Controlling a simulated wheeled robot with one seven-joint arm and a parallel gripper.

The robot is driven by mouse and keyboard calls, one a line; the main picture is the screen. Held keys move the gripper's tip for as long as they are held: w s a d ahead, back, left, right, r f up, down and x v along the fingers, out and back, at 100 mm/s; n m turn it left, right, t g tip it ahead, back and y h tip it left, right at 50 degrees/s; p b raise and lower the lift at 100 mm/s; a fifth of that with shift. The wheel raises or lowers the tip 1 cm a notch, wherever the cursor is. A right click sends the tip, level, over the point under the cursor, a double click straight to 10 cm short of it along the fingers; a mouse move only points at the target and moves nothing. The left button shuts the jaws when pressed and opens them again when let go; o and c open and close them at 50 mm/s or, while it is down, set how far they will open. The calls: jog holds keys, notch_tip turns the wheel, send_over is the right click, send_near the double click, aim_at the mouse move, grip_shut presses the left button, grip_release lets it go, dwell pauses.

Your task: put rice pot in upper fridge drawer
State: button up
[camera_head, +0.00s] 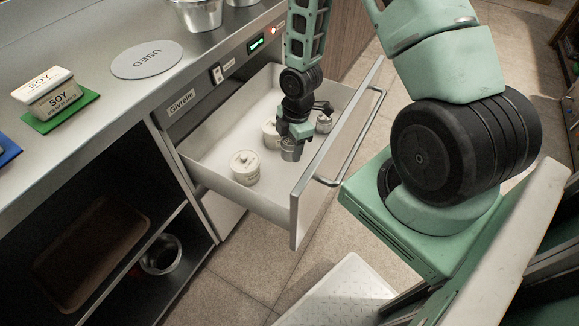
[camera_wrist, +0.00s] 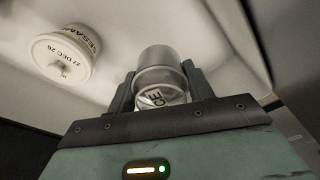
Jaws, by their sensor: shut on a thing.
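The fridge drawer (camera_head: 222,150) is pulled open under the counter. My gripper (camera_head: 293,138) reaches down inside it, near its front wall.
The wrist view shows a sesame pot (camera_wrist: 62,55). Soy tubs (camera_head: 53,95) sit on a green mat (camera_head: 84,99) on the counter.

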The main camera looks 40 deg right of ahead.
notch_tip(320, 180, down, 10)
jog(key=shift+f+b, duration=0.2)
jog(key=shift+b, duration=0.15)
jog(key=shift+f, duration=0.15)
jog(key=o, duration=1.1)
